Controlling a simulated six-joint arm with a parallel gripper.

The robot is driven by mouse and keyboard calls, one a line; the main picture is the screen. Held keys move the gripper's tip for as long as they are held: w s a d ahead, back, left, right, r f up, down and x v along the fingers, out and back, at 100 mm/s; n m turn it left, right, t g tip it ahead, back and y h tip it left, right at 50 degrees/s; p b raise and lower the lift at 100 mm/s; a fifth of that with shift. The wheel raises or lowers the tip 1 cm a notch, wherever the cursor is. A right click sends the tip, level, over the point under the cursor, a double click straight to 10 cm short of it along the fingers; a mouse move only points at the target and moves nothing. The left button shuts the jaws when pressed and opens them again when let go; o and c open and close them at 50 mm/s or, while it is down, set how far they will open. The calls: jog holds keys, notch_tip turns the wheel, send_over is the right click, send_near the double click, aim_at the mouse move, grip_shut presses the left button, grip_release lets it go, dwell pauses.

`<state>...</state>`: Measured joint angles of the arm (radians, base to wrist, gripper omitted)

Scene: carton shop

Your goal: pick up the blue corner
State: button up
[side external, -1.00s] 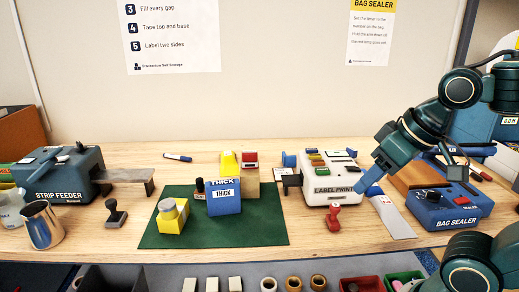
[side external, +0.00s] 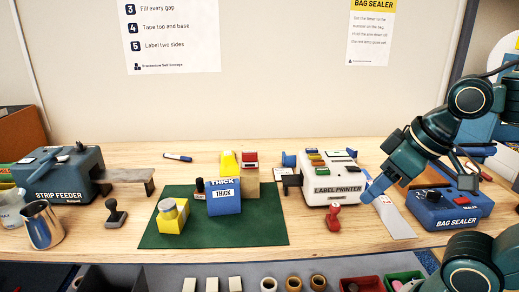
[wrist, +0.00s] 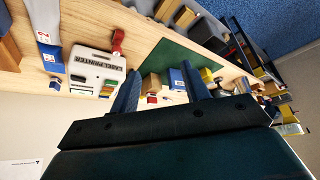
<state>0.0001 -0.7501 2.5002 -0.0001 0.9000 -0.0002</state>
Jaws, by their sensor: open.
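The blue corner (side external: 224,203) is a blue block with a white label reading THICK, and it sits upright on the green mat (side external: 265,228). In the wrist view the blue corner (wrist: 176,76) shows small, between my fingers but well beyond them. My gripper (side external: 424,180) is open and empty, to the right of the mat above the area between the label printer and the bag sealer. Both fingers of my gripper (wrist: 160,74) show in the wrist view with nothing between them up close.
Yellow and red-topped pieces (side external: 250,172) stand behind the blue corner. A yellow block (side external: 172,215) is on the mat's left. The bag sealer (side external: 450,208) stands at right.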

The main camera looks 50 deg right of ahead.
jog(key=o, duration=0.5)
jog(key=shift+o, duration=0.2)
